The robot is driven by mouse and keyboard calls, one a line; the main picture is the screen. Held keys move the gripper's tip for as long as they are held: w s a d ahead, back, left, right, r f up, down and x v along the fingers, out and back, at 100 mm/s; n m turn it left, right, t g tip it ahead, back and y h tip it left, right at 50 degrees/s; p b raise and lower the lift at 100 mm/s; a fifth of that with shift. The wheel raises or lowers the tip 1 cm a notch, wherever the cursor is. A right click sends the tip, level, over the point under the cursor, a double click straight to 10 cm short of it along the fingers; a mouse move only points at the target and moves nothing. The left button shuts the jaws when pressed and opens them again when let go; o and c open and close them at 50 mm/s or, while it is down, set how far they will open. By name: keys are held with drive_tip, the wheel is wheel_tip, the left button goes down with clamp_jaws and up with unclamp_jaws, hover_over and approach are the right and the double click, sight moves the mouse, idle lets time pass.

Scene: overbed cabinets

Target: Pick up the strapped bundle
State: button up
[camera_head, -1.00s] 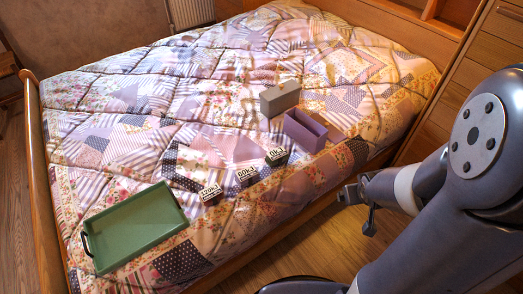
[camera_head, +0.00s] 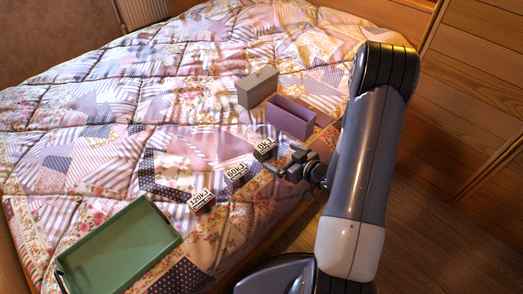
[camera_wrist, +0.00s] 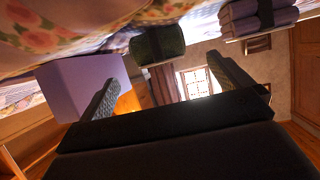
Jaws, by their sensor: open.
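The strapped bundle (camera_wrist: 258,18) shows at the top right of the wrist view, as a pale purple stack with a dark band around it. In the head view it appears to be the middle item (camera_head: 237,178) of three small labelled things on the bed; its strap is too small to make out there. My gripper (camera_head: 281,163) is open and empty at the bed's near edge, close to the dark green item (camera_head: 265,150). In the wrist view the spread fingers (camera_wrist: 162,74) have that green item (camera_wrist: 158,42) just beyond them, with the bundle off to the right.
A purple open box (camera_head: 290,120) and a grey box (camera_head: 257,88) stand on the quilted bed beyond my gripper. A third labelled item (camera_head: 201,201) and a green tray (camera_head: 120,247) lie to the left. Wooden cabinets (camera_head: 475,100) line the right.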

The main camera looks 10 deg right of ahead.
sight(271, 149)
drive_tip(key=x, duration=0.3)
drive_tip(key=b+x, duration=0.1)
drive_tip(key=x, duration=0.5)
drive_tip(key=shift+w+r+b, duration=0.2)
drive_tip(key=shift+r+b, duration=0.05)
drive_tip(key=shift+b, duration=0.1)
drive_tip(key=c, duration=1.1)
